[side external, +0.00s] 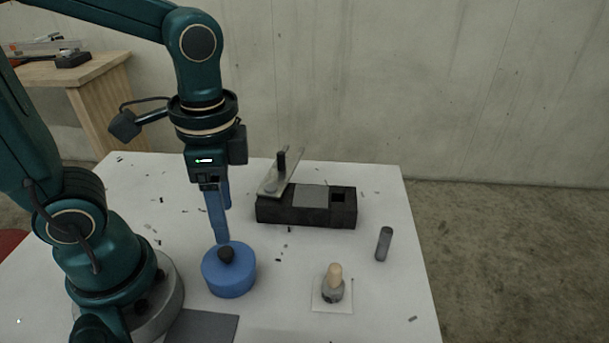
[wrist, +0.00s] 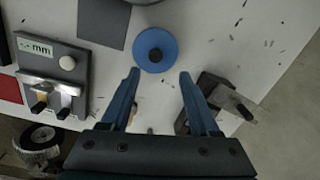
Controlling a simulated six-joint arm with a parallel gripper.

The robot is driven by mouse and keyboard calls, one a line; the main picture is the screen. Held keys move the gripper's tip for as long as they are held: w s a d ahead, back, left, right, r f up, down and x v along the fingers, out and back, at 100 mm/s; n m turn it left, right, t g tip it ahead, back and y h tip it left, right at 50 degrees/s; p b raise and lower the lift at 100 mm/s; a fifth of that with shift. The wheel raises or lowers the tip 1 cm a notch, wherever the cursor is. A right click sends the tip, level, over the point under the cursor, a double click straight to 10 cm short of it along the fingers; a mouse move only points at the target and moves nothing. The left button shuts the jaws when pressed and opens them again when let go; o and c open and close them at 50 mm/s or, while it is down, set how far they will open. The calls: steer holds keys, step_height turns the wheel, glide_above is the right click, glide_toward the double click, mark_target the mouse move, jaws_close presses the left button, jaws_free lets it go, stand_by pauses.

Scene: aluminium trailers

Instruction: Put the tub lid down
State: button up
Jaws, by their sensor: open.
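A round blue tub (side external: 229,280) stands upright on the white table, with a dark knob (side external: 226,255) at the middle of its top. From these views I cannot tell the lid's edge from the tub. In the wrist view the blue round top (wrist: 168,42) shows just beyond my fingertips, with its dark knob (wrist: 155,55). My gripper (side external: 222,241) points down over the tub, close to the knob. In the wrist view my gripper (wrist: 158,72) has its two blue fingers spread apart, with nothing held between them.
Behind stands a black block (side external: 306,213) with a tilted plate (side external: 271,185) on its left end. A grey mat (side external: 203,328) lies in front. Small dark bits are scattered about.

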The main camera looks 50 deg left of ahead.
mark_target(225, 250)
steer(key=shift+s+d+f+g, duration=0.1)
steer(key=shift+f+g, duration=0.15)
steer(key=shift+f, duration=0.2)
steer(key=shift+s+d+f+g, duration=0.1)
steer(key=shift+f+g, duration=0.15)
steer(key=shift+f, duration=0.15)
steer(key=shift+s+a+f, duration=0.1)
steer(key=shift+s+f, duration=0.05)
steer(key=shift+f, duration=1.05)
steer(key=shift+s+a+f, duration=0.1)
steer(key=shift+f, duration=1.1)
jaws_close()
